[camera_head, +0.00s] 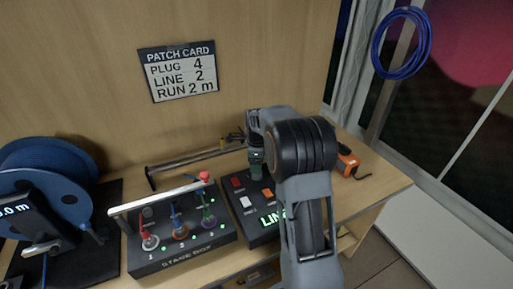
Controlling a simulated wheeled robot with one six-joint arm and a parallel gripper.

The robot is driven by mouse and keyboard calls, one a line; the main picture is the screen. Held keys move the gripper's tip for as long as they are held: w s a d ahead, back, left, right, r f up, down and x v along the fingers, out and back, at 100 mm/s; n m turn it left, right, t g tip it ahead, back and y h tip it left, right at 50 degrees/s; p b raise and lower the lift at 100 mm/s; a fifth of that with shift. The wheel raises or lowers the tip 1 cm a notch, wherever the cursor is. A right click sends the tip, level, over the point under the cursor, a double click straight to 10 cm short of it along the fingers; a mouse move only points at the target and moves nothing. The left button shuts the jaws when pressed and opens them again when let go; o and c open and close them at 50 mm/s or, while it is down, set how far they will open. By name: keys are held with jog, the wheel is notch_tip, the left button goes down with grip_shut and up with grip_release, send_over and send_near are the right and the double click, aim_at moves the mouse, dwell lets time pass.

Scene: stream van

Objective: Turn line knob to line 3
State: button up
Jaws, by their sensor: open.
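The line box (262,233) is a dark panel with a lit green display (271,217) reading "LIN"; my arm covers the rest of the display, so its number is hidden. Red, white and orange buttons show on its left part. No line knob can be made out; the right part of the box is behind my arm. My gripper (257,170) points down at the back edge of the box, small and partly hidden by my wrist. It is open, and nothing shows held in it.
A stage box (183,258) with several coloured plugs and a metal handle stands left of the line box. A blue cable reel (45,175) is at far left. The wall card (178,71) reads plug 4, line 2, run 2 m. An orange tool (347,162) lies right of my arm.

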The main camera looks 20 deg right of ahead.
notch_tip(320, 180, up, 9)
jog(key=shift+f, duration=0.2)
dwell(0.6)
